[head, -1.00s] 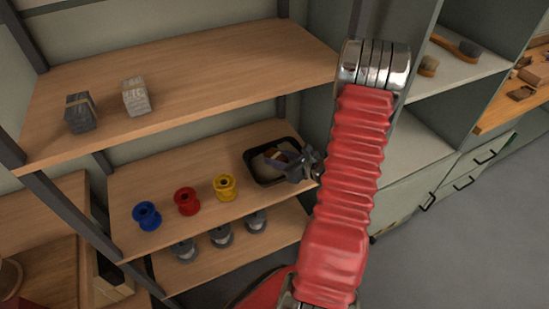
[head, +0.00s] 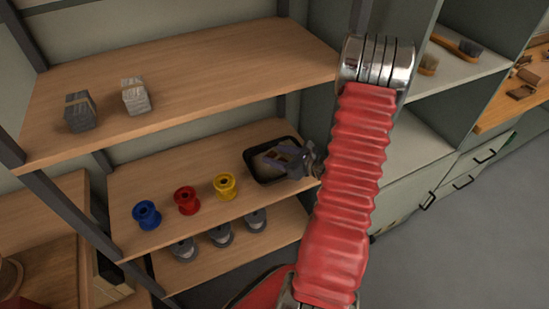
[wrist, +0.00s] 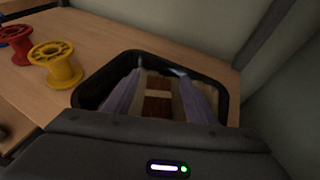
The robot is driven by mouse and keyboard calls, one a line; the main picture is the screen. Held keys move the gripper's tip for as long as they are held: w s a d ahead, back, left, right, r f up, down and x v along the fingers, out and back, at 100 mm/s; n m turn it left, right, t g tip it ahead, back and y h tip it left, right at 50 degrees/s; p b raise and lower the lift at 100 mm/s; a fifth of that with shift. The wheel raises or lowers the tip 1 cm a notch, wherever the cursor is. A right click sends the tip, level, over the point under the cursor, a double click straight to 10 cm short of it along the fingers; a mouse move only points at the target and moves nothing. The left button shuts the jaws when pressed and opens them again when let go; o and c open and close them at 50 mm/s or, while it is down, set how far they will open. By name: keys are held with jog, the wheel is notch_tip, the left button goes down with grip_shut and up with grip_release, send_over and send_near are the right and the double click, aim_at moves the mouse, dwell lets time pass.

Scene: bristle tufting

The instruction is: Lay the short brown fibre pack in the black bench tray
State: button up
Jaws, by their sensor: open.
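The black bench tray (head: 247,166) sits at the right end of the middle shelf; its dark rim (wrist: 234,104) also shows in the wrist view. The brown fibre pack (wrist: 158,105), with a pale band across it, lies inside the tray in the wrist view. My gripper (head: 283,155) is over the tray, its fingers reaching down into it. In the wrist view my gripper (wrist: 159,90) is open, with one finger on each side of the pack. Gaps show between fingers and pack. The pack is mostly hidden by my gripper in the head view.
Blue (head: 147,215), red (head: 187,200) and yellow (head: 226,187) spools stand left of the tray. Grey spools (head: 222,235) are on the shelf below. Two grey wrapped blocks (head: 80,111) sit on the upper shelf (head: 220,80), above the tray. A cabinet (head: 405,190) stands at right.

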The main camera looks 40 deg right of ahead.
jog(key=v, duration=1.1)
jog(key=shift+s, duration=0.35)
jog(key=shift+r, duration=0.1)
jog(key=w+a+r+n+g+y, duration=0.1)
jog(key=a+r+n+g+y, duration=0.3)
jog(key=a+n, duration=0.65)
jog(key=w+a+r+n+g+y, duration=0.15)
jog(key=a+r+n+g, duration=0.4)
jog(key=a, duration=0.85)
jog(key=s+a+r+n+t+h, duration=0.1)
jog(key=s+a+r+n+h, duration=0.2)
jog(key=r+n, duration=0.3)
jog(key=s+a+r+n+h, duration=0.4)
jog(key=s+a+r+n, duration=0.1)
jog(key=n, duration=0.7)
notch_tip(320, 180, up, 3)
jog(key=shift+a+f+n+t, duration=0.2)
jog(key=shift+a+n+t, duration=0.15)
jog(key=shift+a+n, duration=0.1)
